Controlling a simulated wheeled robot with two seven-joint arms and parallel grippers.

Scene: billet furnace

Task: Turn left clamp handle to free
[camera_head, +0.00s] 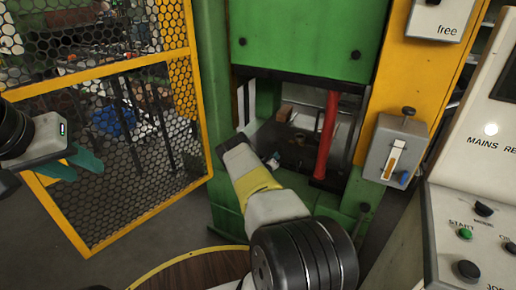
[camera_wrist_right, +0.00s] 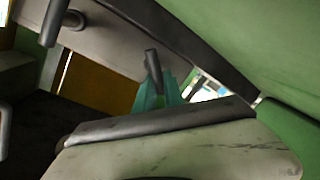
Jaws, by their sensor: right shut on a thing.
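In the right wrist view the teal fingers of my right gripper (camera_wrist_right: 161,92) are closed around a dark grey clamp handle (camera_wrist_right: 152,62), which sticks out beyond them. A second dark handle (camera_wrist_right: 52,22) with a round pivot shows at the upper left of that view. In the head view my right arm reaches into the opening of the green press (camera_head: 307,35); its fingers and the clamp handles are hidden there. My left gripper (camera_head: 84,166) hangs empty at the left, its teal fingers apart, in front of the mesh fence.
The yellow-framed mesh fence (camera_head: 140,150) stands at the left. A red cylinder (camera_head: 327,135) stands upright in the press opening. A control console (camera_head: 470,205) stands at the right.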

